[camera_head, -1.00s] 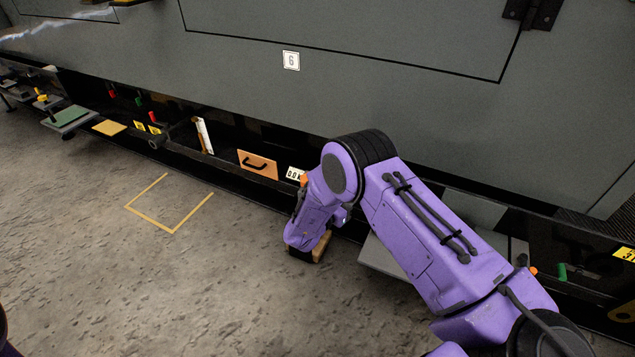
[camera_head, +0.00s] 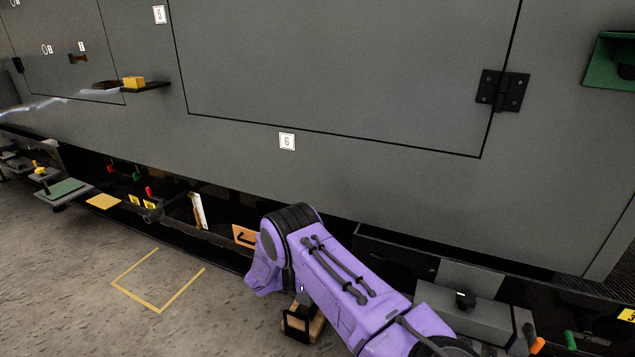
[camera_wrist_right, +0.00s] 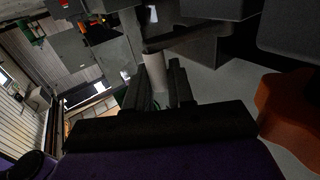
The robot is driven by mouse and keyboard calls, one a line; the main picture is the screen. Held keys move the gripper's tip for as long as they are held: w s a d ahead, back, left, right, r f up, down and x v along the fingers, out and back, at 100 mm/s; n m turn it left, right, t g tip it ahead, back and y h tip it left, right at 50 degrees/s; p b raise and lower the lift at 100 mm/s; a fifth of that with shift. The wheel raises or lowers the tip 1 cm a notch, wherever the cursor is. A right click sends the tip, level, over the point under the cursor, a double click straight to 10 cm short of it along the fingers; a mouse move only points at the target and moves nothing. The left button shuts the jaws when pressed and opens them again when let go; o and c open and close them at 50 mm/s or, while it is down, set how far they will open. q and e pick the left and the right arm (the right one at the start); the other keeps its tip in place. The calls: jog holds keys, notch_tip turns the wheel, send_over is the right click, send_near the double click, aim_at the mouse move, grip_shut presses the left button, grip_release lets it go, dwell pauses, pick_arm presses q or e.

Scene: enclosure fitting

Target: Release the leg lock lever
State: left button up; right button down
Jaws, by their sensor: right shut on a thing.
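In the right wrist view, my right gripper (camera_wrist_right: 166,85) has its dark fingers closed around a pale, cylindrical grip (camera_wrist_right: 154,70). The grip runs up to dark grey parts above it; I cannot tell for certain that it is the leg lock lever. In the head view, my purple right arm reaches in from the lower right toward the underside of the grey enclosure (camera_head: 400,90). Its gripper is hidden there behind the arm. My left gripper is not in view.
An orange part (camera_wrist_right: 290,110) is close on the right in the wrist view. In the head view, a tan block with a black frame (camera_head: 303,322) is beside the arm, and a grey box with a black knob (camera_head: 480,312) is to its right. The floor at left is clear around a yellow outline (camera_head: 158,280).

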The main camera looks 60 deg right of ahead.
dwell(0.3)
jog(key=c, duration=1.1)
grip_release()
jog(key=v, duration=1)
jog(key=shift+w, duration=0.3)
